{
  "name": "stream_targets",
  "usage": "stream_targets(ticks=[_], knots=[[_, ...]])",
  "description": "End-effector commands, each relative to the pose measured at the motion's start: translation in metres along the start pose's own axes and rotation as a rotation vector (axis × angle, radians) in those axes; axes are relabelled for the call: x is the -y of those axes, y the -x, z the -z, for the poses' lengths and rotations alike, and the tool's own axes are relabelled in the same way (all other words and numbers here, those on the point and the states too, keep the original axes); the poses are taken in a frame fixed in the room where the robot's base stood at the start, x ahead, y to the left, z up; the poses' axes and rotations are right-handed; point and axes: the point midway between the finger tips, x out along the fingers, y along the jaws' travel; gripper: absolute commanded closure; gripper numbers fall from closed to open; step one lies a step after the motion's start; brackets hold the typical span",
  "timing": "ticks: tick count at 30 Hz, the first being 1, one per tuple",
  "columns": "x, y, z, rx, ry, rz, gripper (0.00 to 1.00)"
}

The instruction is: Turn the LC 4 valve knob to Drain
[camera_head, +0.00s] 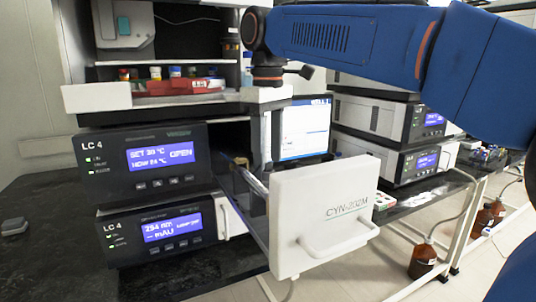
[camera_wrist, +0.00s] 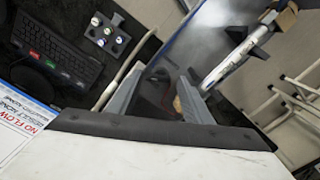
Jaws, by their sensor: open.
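The LC 4 stack stands at left. Its upper LC 4 module (camera_head: 150,180) shows "SET 30 °C", "NOW 24 °C" and "OPEN". Its lower LC 4 module (camera_head: 125,228) shows "254 nm". I cannot clearly make out the valve knob or any Drain mark. My gripper (camera_head: 262,160) points down behind the door, and its fingers (camera_wrist: 163,75) are apart in the wrist view. A small tan piece (camera_wrist: 181,103) shows by the right finger; I cannot tell whether it touches.
A silver rod (camera_wrist: 228,62) lies close to the right finger. A keyboard (camera_wrist: 50,55) and a tray of vials (camera_wrist: 106,36) are at left in the wrist view. A monitor (camera_head: 305,130) stands behind my gripper.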

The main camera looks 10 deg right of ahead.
Motion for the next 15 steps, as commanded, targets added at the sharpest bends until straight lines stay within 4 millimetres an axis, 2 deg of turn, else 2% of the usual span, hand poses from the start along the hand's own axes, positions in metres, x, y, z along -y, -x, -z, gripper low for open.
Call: stream_targets(ticks=[5,15], knots=[[0.000,0.025,0.001,-0.004,0.000,-0.002,0.55],[-0.001,0.088,0.001,-0.002,0.000,-0.001,0.55]])
